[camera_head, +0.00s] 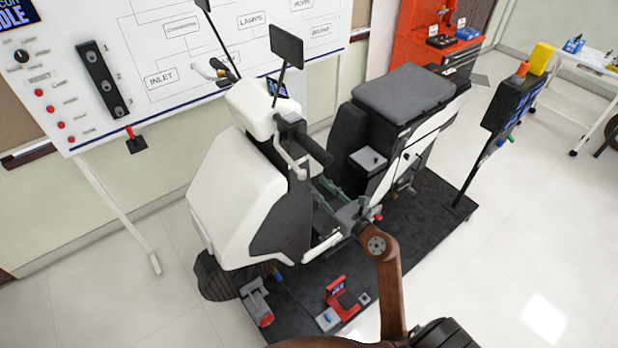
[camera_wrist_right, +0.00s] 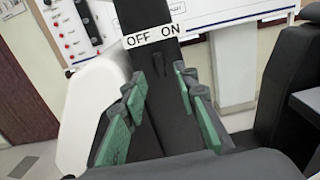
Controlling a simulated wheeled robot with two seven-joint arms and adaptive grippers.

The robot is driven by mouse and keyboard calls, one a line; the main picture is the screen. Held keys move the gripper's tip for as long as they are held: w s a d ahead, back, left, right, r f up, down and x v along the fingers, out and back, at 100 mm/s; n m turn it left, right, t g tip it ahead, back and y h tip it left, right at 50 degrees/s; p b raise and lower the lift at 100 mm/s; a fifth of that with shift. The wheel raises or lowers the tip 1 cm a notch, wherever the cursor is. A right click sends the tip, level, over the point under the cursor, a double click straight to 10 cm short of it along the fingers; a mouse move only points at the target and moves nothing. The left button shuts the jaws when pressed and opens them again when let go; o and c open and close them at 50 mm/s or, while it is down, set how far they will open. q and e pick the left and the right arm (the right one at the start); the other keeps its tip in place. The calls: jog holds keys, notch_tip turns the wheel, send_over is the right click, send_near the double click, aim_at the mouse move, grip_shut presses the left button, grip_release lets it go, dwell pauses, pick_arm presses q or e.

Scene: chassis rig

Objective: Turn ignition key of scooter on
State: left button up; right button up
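The white and black scooter (camera_head: 235,200) stands on a dark mat in the head view. In the right wrist view, a white OFF/ON label (camera_wrist_right: 155,36) crosses a black panel (camera_wrist_right: 158,105). A small dark part, apparently the ignition key (camera_wrist_right: 159,62), sticks out just below the label. My right gripper (camera_head: 325,188) reaches in between the scooter's front shield and seat. It is open, its green-padded fingers (camera_wrist_right: 160,92) spread on either side of the panel below the key, with nothing between them. The key is not distinguishable in the head view. My left gripper is not in view.
The handlebar with its black grip (camera_head: 316,149) and mirror (camera_head: 286,47) stands above my right gripper. The seat (camera_head: 403,92) is to the right. A wiring board (camera_head: 140,100) stands behind. Red and grey stands (camera_head: 338,297) sit on the mat. A dark panel stand (camera_head: 505,108) is further right.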

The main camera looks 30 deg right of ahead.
jog(key=w, duration=0.5)
jog(key=shift+w+a, duration=0.2)
jog(key=shift+a, duration=0.05)
jog(key=shift+c, duration=0.6)
grip_shut()
